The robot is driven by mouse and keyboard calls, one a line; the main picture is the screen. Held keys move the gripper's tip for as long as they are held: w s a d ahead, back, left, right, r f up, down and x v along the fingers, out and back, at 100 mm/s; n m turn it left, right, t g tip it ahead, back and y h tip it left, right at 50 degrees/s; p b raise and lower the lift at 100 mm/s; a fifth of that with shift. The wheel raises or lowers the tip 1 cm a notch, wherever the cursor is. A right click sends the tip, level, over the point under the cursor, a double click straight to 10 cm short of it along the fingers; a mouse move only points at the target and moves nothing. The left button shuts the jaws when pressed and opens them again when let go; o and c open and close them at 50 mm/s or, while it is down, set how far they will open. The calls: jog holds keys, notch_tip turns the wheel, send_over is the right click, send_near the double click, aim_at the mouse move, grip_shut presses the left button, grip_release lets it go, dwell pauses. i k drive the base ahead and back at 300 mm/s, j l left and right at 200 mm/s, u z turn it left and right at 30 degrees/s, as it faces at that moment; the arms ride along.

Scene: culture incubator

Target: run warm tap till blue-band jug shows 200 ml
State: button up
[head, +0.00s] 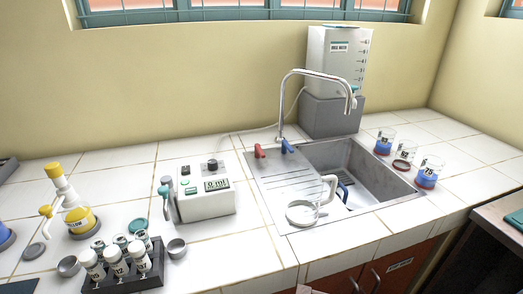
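The tall curved chrome tap (282,105) stands behind the sink (375,163), its spout over the basin. A red lever (260,151) and a blue lever (287,146) sit at its base. A clear round vessel with a pale rim (302,213) stands on the front of the drainboard, and a white curved handle (331,186) shows beside it. No water stream is visible. My gripper is not in view.
A white tank (336,58) stands on a grey block behind the sink. Several labelled beakers (427,172) stand right of the sink. Left are a device with a display (207,192), a rack of white-capped vials (122,275) and a yellow bottle (77,217). Tiles (240,265) front of the device are clear.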

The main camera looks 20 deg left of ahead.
aim_at(259, 153)
jog(key=l+u, duration=0.1)
jog(key=u, duration=0.3)
jog(key=l+u, duration=0.1)
jog(key=u, duration=0.25)
jog(key=l+u, duration=0.1)
jog(key=u, duration=0.3)
jog(key=i, duration=0.05)
